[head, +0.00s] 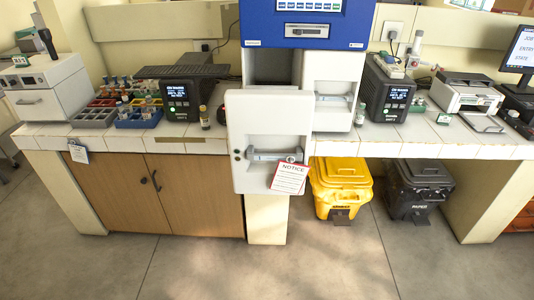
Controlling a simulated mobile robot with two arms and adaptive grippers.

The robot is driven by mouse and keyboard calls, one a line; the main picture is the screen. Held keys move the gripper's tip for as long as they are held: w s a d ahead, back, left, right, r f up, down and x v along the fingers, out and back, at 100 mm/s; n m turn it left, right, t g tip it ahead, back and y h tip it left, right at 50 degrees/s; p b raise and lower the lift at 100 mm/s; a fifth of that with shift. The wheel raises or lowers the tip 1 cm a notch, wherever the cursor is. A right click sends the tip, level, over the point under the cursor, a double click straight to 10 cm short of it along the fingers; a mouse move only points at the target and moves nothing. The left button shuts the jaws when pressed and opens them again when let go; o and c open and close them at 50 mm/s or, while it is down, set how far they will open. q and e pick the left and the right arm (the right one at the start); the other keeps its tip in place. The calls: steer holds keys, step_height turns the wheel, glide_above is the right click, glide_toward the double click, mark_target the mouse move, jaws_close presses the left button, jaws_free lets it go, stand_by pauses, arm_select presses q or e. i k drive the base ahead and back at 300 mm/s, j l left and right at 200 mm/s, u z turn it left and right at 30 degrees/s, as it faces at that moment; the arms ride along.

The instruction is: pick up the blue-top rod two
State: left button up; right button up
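Several small rods or vials stand in and around the racks on the left counter, in the head view. A blue rack (139,122) is at the front of this group. A few tops look bluish, but they are too small for me to tell which is the blue-top rod two. A single dark vial with a yellowish band (204,117) stands apart on the counter, right of a black device. Neither of my grippers is in view.
A blue and white incubator (306,30) stands in the middle; its white door (270,118) with a notice (289,178) juts forward. Black display devices (180,98) (387,97) flank it. Yellow (341,178) and black bins (420,180) stand below right. The front floor is clear.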

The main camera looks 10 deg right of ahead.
mark_target(115, 78)
steer(key=i+j+z, duration=0.1)
steer(key=i, duration=0.35)
steer(key=i+j+z, duration=0.1)
steer(key=i, duration=0.35)
steer(key=i+j+z, duration=0.1)
steer(key=i+j, duration=0.2)
steer(key=i+j+z, duration=0.1)
steer(key=j, duration=0.3)
steer(key=i+j+z, duration=0.1)
steer(key=i+j, duration=0.15)
steer(key=i+j+z, duration=0.1)
steer(key=j, duration=0.4)
steer(key=i+j+z, duration=0.1)
steer(key=j, duration=0.3)
steer(key=i+j+z, duration=0.1)
steer(key=j, duration=0.35)
steer(key=i, duration=0.05)
